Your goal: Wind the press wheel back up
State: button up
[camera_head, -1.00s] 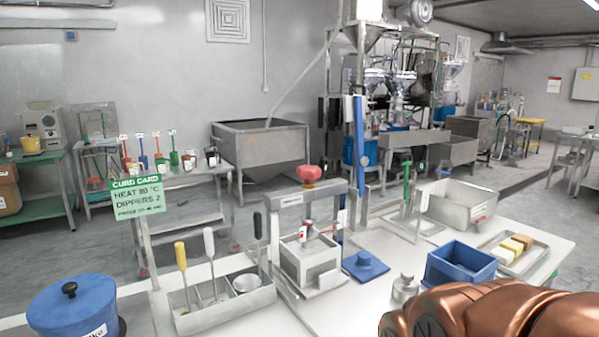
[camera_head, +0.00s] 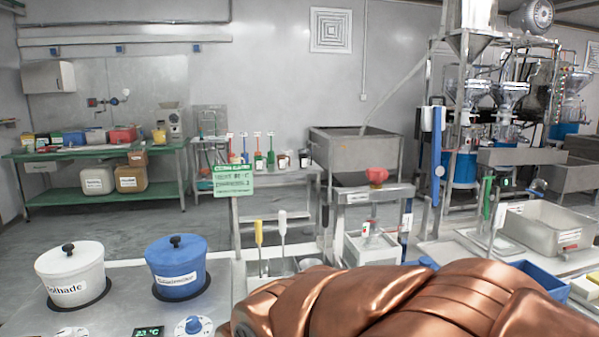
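The press wheel (camera_head: 376,175) is a red knob on top of the grey press frame (camera_head: 352,196), right of the picture's middle. Below the frame's crossbar stands a white square box (camera_head: 368,246), the press mould, with its lower part hidden. My copper-coloured arm lies across the lower right foreground and covers the front of the press. My gripper is outside the picture, so its fingers and any hold cannot be seen.
A white lidded pot (camera_head: 72,272) and a blue lidded pot (camera_head: 177,266) stand on the counter at left. A green card sign (camera_head: 233,181) rises left of the press. A steel basin (camera_head: 543,229) and a blue crate (camera_head: 542,278) are at right, the crate partly behind my arm.

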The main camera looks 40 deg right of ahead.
aim_at(376, 175)
jog(key=u, duration=1.45)
jog(key=k, duration=0.7)
jog(key=z, duration=1.85)
